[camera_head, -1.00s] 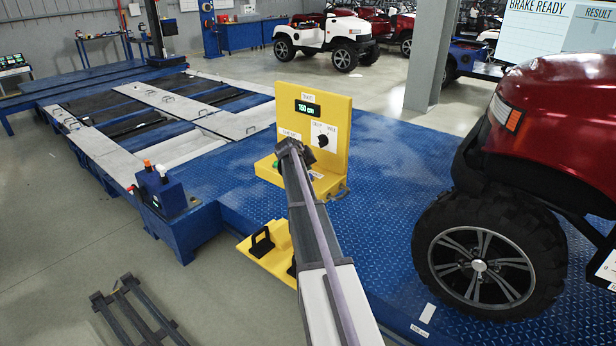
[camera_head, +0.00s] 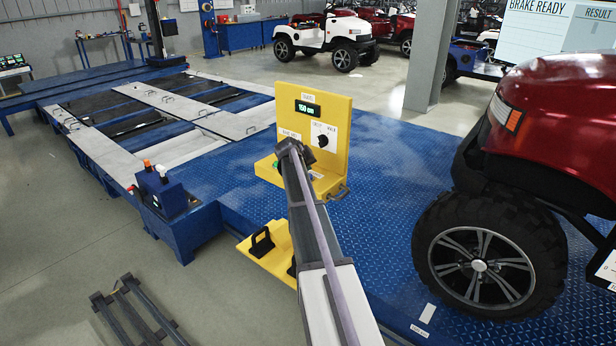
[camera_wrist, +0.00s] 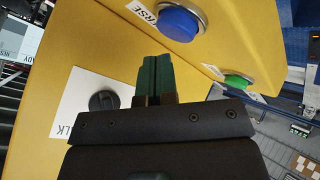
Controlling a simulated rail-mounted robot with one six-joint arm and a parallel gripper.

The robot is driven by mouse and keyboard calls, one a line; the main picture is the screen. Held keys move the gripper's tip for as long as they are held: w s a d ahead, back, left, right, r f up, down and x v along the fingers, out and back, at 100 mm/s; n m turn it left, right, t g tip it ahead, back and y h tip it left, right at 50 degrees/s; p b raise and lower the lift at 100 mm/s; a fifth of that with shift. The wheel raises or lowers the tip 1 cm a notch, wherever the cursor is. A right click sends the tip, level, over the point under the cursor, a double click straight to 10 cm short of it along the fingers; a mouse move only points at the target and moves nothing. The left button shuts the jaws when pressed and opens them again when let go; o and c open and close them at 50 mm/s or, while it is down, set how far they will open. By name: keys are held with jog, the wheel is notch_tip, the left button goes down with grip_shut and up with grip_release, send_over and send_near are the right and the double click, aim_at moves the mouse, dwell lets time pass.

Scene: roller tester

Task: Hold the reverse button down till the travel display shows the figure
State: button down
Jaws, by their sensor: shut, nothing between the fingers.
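The yellow control stand (camera_head: 340,125) is in the middle of the head view. Its travel display (camera_head: 307,107) appears to read 150 cm in green. In the wrist view, a blue button (camera_wrist: 180,22) sits on the yellow face beside a label ending in "RSE". My gripper (camera_wrist: 157,62) is shut and empty, with its dark green fingers close below the blue button in the picture. I cannot tell whether the fingertips touch anything; what lies behind them is hidden. In the head view, my arm's end hides the blue button.
A green button (camera_wrist: 238,80) lies right of my fingers, and a black knob (camera_wrist: 103,101) on a white label lies left. In the head view, a dark knob (camera_head: 323,141) is right of my arm. A red vehicle (camera_head: 560,120) stands on the blue deck (camera_head: 390,200) at right.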

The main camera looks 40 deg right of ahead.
jog(key=shift+f+b, duration=0.4)
jog(key=shift+f+b, duration=0.45)
jog(key=shift+b, duration=0.05)
dwell(0.7)
jog(key=shift+r, duration=0.15)
dwell(1.9)
jog(key=shift+r+p, duration=0.75)
jog(key=shift+p, duration=0.15)
notch_tip(320, 180, up, 5)
jog(key=p, duration=0.5)
jog(key=shift+r, duration=0.1)
